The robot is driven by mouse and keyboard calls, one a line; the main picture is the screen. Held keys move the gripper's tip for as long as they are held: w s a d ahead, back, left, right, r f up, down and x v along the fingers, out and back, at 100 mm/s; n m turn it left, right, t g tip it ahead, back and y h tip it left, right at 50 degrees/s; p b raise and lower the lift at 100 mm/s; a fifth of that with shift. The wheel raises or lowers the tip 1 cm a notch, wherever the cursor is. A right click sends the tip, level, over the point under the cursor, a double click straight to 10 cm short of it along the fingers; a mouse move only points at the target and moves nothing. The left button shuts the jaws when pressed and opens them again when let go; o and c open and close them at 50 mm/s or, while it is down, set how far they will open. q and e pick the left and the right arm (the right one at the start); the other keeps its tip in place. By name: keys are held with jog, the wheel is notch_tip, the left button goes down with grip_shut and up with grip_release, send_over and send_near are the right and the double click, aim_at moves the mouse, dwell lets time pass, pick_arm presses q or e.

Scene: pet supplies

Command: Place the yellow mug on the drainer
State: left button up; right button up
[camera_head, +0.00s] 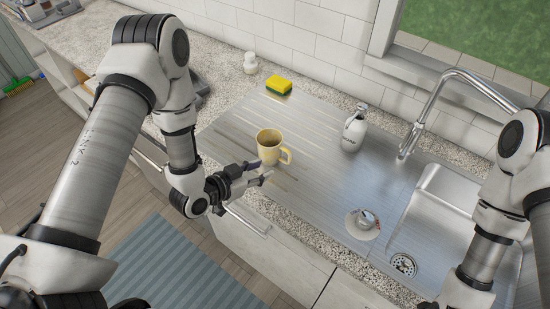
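The yellow mug (267,145) stands upright on the ribbed metal drainer (225,135) beside the sink, its handle pointing right. My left gripper (266,170) is at the mug's near side, over the drainer's front edge. Its two fingers are apart with nothing seen between them. The fingertips are close to the mug's base; I cannot tell whether they touch it. My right arm comes in at the right edge, and its gripper is out of the picture.
A yellow-green sponge (278,86) lies behind the mug. A small dish with a cup-like item (363,222) is near the sink (440,205). A tall faucet (425,115) rises behind the sink.

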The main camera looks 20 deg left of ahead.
pick_arm(q)
jog(key=s+a+f+n+g+y, duration=0.2)
jog(key=s+f+g, duration=0.2)
jog(key=s, duration=0.4)
jog(key=s+a+f+n+g+y, duration=0.2)
jog(key=s+f+g, duration=0.2)
jog(key=s, duration=0.5)
jog(key=s+a+f+n+g+y, duration=0.2)
jog(key=s+f+g, duration=0.1)
jog(key=s, duration=0.5)
jog(key=shift+s+a+f+n+g, duration=0.2)
jog(key=shift+f+n+g, duration=0.2)
jog(key=shift+f, duration=0.2)
jog(key=shift+a, duration=0.1)
